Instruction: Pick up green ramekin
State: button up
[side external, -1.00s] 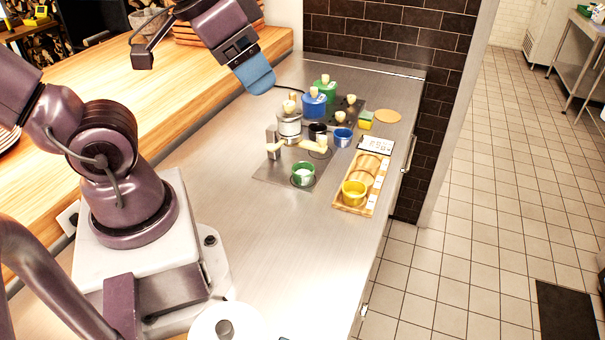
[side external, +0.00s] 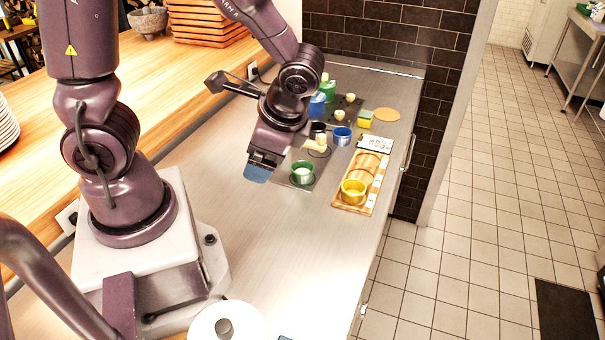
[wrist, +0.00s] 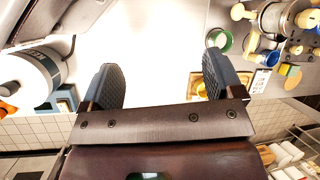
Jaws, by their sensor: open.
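The green ramekin (side external: 302,175) stands upright on the steel counter, on the near part of a dark burner plate, with a pale inside. In the wrist view the green ramekin (wrist: 229,42) is just beyond the tip of the right finger, which covers part of it. My gripper (side external: 259,171) hangs above the counter, pointing down, to the left of the ramekin in the side view.
A wooden tray with a yellow ramekin (side external: 353,192) stands right of the green one.

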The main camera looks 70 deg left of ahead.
aim_at(303, 164)
jog(key=w+a+f+m+t+y, duration=0.1)
jog(key=f+m+y, duration=0.1)
jog(key=f+m, duration=0.2)
jog(key=w+a+f+m+t+y, duration=0.2)
jog(key=f+m+y, duration=0.1)
jog(key=f+m, duration=0.2)
jog(key=w+a+f+m+t+y, duration=0.1)
jog(key=f+m+y, duration=0.2)
jog(key=f+m, duration=0.2)
jog(key=shift+w+a+f+m+t, duration=0.1)
jog(key=shift+w+a+m+t, duration=0.05)
jog(key=shift+w+m+t, duration=0.15)
jog(key=w+m+t, duration=0.1)
jog(key=w+t, duration=0.1)
jog(key=w, duration=0.1)
jog(key=shift+d+m+t, duration=0.3)
jog(key=shift+d+m, duration=0.05)
jog(key=shift+m, duration=0.05)
jog(key=shift+w, duration=0.25)
jog(key=shift+t, duration=0.3)
jog(key=x, duration=1.2)
jog(key=shift+w+a+f, duration=0.1)
jog(key=shift+a+f, duration=0.15)
jog(key=shift+a, duration=0.05)
jog(key=c, duration=1.1)
jog(key=shift+r, duration=0.1)
